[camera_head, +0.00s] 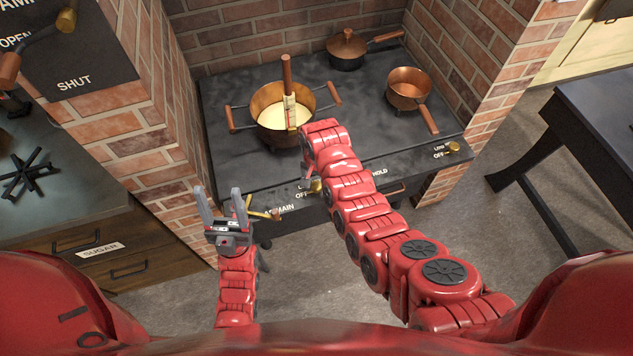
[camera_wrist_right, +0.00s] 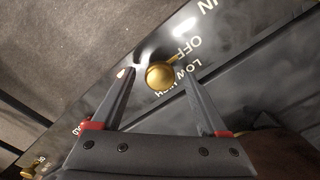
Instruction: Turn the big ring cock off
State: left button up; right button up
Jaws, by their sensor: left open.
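A brass cock (camera_head: 315,185) sits on the left part of the stove's front panel, beside OFF lettering. In the right wrist view its round brass knob (camera_wrist_right: 159,75) shows between the fingers, with a short handle slanting up right toward the OFF lettering. My right gripper (camera_wrist_right: 157,78) is open, one finger on each side of the knob; I cannot tell whether they touch it. In the head view my right arm hides this gripper. My left gripper (camera_head: 220,200) is open and empty, beside the brass gas main lever (camera_head: 265,213).
A copper pan (camera_head: 268,110) of pale liquid, with an upright wooden-handled tool, stands on the stove (camera_head: 225,165). A lidded pan (camera_head: 347,48) and a small saucepan (camera_head: 408,88) stand behind and right. Another brass cock (camera_head: 452,147) is at the panel's right. Brick walls flank the stove.

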jog(key=shift+w+r, duration=0.15)
jog(key=shift+r, duration=0.35)
notch_tip(320, 180, up, 8)
jog(key=r+b, duration=0.1)
notch_tip(320, 180, up, 8)
jog(key=f+p, duration=0.1)
jog(key=p, duration=0.6)
send_over(316, 185)
jog(key=shift+d+r, duration=0.1)
jog(key=shift+r, duration=0.1)
